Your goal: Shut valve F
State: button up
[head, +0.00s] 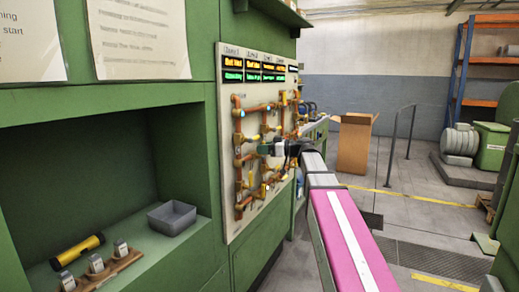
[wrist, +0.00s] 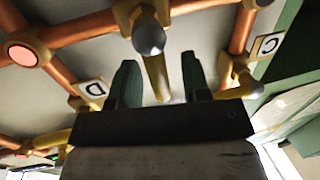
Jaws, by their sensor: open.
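The valve panel (head: 228,190) stands upright on the green wall in the head view, with copper pipes and brass valves. My gripper (head: 268,149) is in front of it, near the middle of the pipework. In the wrist view, my gripper (wrist: 159,62) is open. A brass valve handle (wrist: 157,78) shows between its two dark green fingers, with a gap on each side. A grey knob (wrist: 149,38) is just beyond the fingertips. Tags D (wrist: 90,90) and C (wrist: 268,46) flank the gripper. I cannot make out a tag F in either view.
Copper pipes (wrist: 85,27) cross close around the fingers. A green alcove at left holds a grey tray (head: 172,218), a yellow-and-black cylinder (head: 78,257) and a wooden holder (head: 104,270). A cardboard box (head: 354,145) stands behind.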

jog(key=v, duration=0.9)
jog(key=s+a+f+m+g+h, duration=0.1)
jog(key=s+f+m+h, duration=0.2)
jog(key=f, duration=0.7)
jog(key=s+f+m+g+h, duration=0.1)
jog(key=s+f+m+h, duration=0.15)
jog(key=f, duration=0.65)
jog(key=s+a+f+m+g+h, duration=0.1)
jog(key=s+f+m+h, duration=0.15)
jog(key=f, duration=0.75)
jog(key=s+d+f+m+g+h, duration=0.1)
jog(key=s+d+f+m+h, duration=0.1)
jog(key=s+f, duration=0.4)
jog(key=s+d+f+m+g+h, duration=0.1)
jog(key=s+d+f+m+h, duration=0.2)
jog(key=s+f+h, duration=0.3)
notch_tip(320, 180, down, 5)
jog(key=shift+s+d+f+m+g, duration=0.2)
jog(key=shift+s+d+m+g, duration=0.1)
jog(key=shift+s+m, duration=0.45)
